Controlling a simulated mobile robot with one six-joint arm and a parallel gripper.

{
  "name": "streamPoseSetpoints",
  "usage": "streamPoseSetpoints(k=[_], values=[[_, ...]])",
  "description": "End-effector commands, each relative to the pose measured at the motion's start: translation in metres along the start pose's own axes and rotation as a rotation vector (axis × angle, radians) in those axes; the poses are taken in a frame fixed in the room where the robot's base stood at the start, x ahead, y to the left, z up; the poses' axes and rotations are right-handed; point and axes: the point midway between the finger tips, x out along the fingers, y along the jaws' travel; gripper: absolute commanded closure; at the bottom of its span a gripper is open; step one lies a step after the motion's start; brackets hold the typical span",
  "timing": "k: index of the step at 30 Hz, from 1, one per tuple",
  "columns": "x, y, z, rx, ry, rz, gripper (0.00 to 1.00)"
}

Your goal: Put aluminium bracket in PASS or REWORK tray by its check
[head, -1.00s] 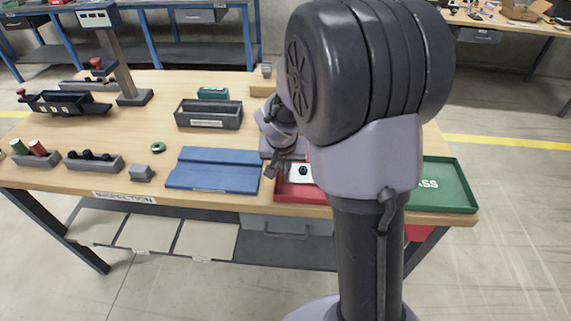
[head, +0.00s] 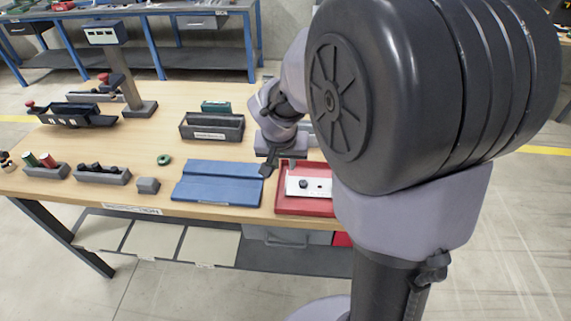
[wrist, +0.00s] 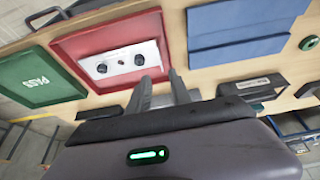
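The aluminium bracket (head: 316,187) is a flat silver plate with dark round features. It lies flat inside the red tray (head: 303,209). In the wrist view the bracket (wrist: 120,62) shows two dark round spots and a smaller hole between them, within the red tray (wrist: 73,47). My gripper (wrist: 160,78) is open and empty, its fingertips apart beside the bracket's end at the tray's edge. No label is readable on the red tray. The green PASS tray (wrist: 52,88) stands beside the red tray in the wrist view; my arm hides it in the head view.
A blue two-level fixture (head: 217,184) lies beside the red tray. A dark grey labelled bin (head: 212,127), a green ring (head: 164,160), a small grey block (head: 148,185) and a gauge stand (head: 130,85) are on the wooden table. Bare table (head: 165,125) lies between them.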

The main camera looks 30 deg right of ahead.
Motion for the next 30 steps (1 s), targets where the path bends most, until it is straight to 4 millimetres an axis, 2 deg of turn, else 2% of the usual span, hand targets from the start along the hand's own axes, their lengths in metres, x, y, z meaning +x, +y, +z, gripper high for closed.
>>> streamPoseSetpoints(k=[5, 7, 8, 9, 11, 12, 15, 18, 20, 30], values=[[-0.029, -0.001, 0.004, 0.0, 0.005, -0.013, 0.75], [-0.062, -0.004, 0.021, -0.003, 0.011, -0.05, 0.75], [-0.08, -0.005, 0.032, -0.007, 0.013, -0.075, 0.75], [-0.104, -0.007, 0.051, -0.013, 0.012, -0.116, 0.75], [-0.137, -0.009, 0.084, -0.03, 0.009, -0.185, 0.75], [-0.154, -0.01, 0.107, -0.044, 0.004, -0.234, 0.75], [-0.186, -0.013, 0.156, -0.084, -0.003, -0.349, 0.75], [-0.2, -0.015, 0.185, -0.114, -0.009, -0.421, 0.75], [-0.203, -0.016, 0.191, -0.122, -0.01, -0.437, 0.75], [-0.2, -0.016, 0.193, -0.123, -0.01, -0.439, 0.75]])
